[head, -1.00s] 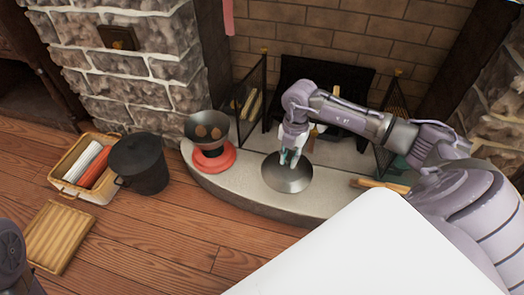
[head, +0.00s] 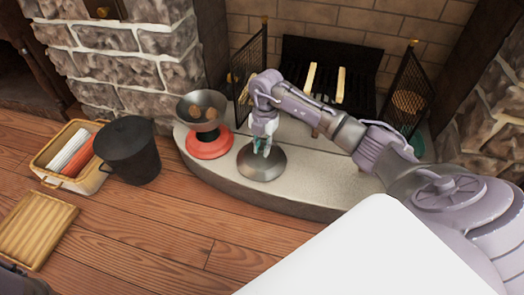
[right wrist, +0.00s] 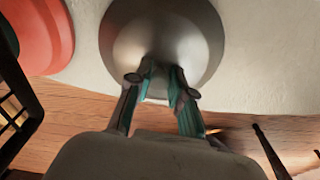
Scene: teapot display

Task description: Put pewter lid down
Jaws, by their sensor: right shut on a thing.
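The pewter lid (head: 262,165) is a round, shiny grey dome. It is over the pale stone hearth (head: 330,180), just right of a red stand, and looks level. My right gripper (head: 263,148) points down from above and is shut on the lid's top. In the right wrist view the fingers (right wrist: 160,78) meet at the lid (right wrist: 160,25), whose grip point is hidden between them. I cannot tell whether the lid's rim touches the hearth. My left gripper is out of view.
A dark bowl (head: 202,104) with brown round things sits on the red stand (head: 208,146), close left of the lid. A black pot (head: 130,155) and a basket (head: 52,178) stand on the wood floor. A mesh screen (head: 250,80) is behind. The hearth right of the lid is clear.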

